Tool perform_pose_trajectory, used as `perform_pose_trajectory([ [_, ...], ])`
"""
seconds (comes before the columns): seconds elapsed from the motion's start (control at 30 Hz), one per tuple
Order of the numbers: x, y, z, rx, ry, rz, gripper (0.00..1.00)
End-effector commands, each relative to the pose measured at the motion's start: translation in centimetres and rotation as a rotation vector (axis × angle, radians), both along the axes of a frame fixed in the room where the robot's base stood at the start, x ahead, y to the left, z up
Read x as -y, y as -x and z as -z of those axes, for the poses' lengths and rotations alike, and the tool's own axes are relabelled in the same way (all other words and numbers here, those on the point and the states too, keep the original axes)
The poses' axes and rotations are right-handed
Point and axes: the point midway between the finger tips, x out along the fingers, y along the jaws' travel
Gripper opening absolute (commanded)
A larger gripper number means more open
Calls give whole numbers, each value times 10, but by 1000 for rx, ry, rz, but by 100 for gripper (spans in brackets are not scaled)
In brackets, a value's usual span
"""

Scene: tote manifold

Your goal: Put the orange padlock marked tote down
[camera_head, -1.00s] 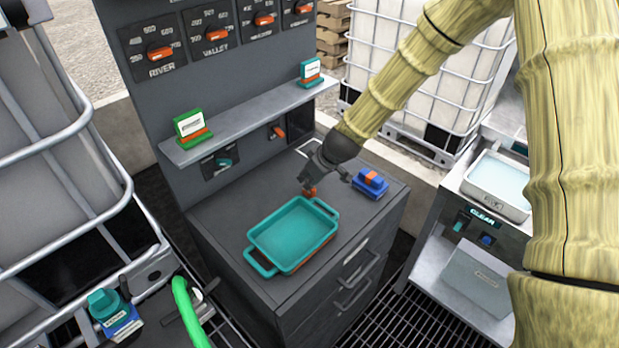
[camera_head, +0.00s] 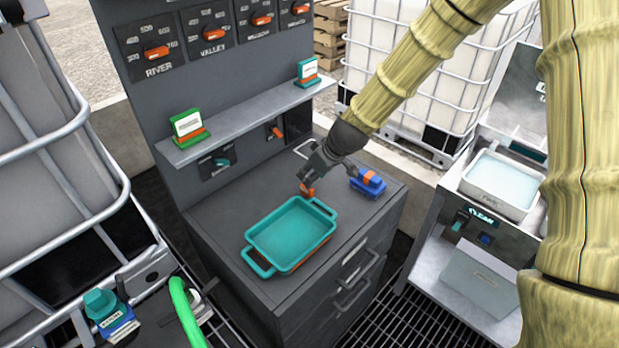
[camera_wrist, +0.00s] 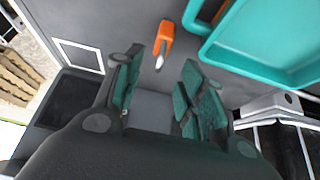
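The orange padlock (camera_head: 307,189) rests on the dark grey cabinet top, just behind the teal tray. It also shows in the wrist view (camera_wrist: 166,38), with its pale metal end towards me. Any marking on it is too small to read. My gripper (camera_head: 326,178) is above the cabinet top by the padlock. In the wrist view my gripper (camera_wrist: 160,88) is open, with an empty gap between the fingers. The padlock lies beyond the fingertips and looks clear of them.
The teal tray (camera_head: 263,268) sits close in front of the padlock. A blue item with an orange top (camera_head: 368,184) stands right of my gripper. A shelf (camera_head: 250,118) with card stands overhangs the back. The cabinet top's left part is bare.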

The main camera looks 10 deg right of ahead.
Motion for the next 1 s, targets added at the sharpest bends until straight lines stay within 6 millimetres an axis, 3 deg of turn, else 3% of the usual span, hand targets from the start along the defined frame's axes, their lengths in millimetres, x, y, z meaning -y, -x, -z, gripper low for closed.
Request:
perform_pose_trajectory([
  [0.6,18,27,-57,1,0,1,40],
  [1.0,22,34,-69,0,0,1,40],
])
